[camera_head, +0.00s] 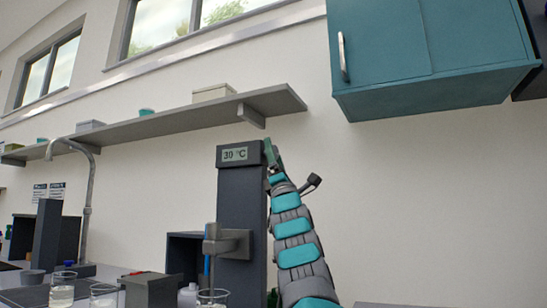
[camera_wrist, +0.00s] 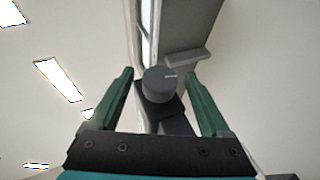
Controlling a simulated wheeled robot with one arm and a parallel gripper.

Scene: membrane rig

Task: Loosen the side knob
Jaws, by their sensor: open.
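The side knob (camera_wrist: 160,84) is a dark grey round knob with a pale mark line on its face. In the wrist view it sits between the two green fingers of my gripper (camera_wrist: 159,76), with a gap visible on each side. My gripper is open and holds nothing. In the head view my gripper (camera_head: 271,155) is at the upper right side of the dark grey column (camera_head: 240,205), close to its display (camera_head: 235,154) reading 30 °C. The knob cannot be made out in the head view.
A grey shelf (camera_head: 190,118) with small boxes runs behind the column. A teal cabinet (camera_head: 420,55) hangs at the upper right. Beakers (camera_head: 62,290) and a curved tap (camera_head: 88,200) stand at the lower left. The wall right of my arm is bare.

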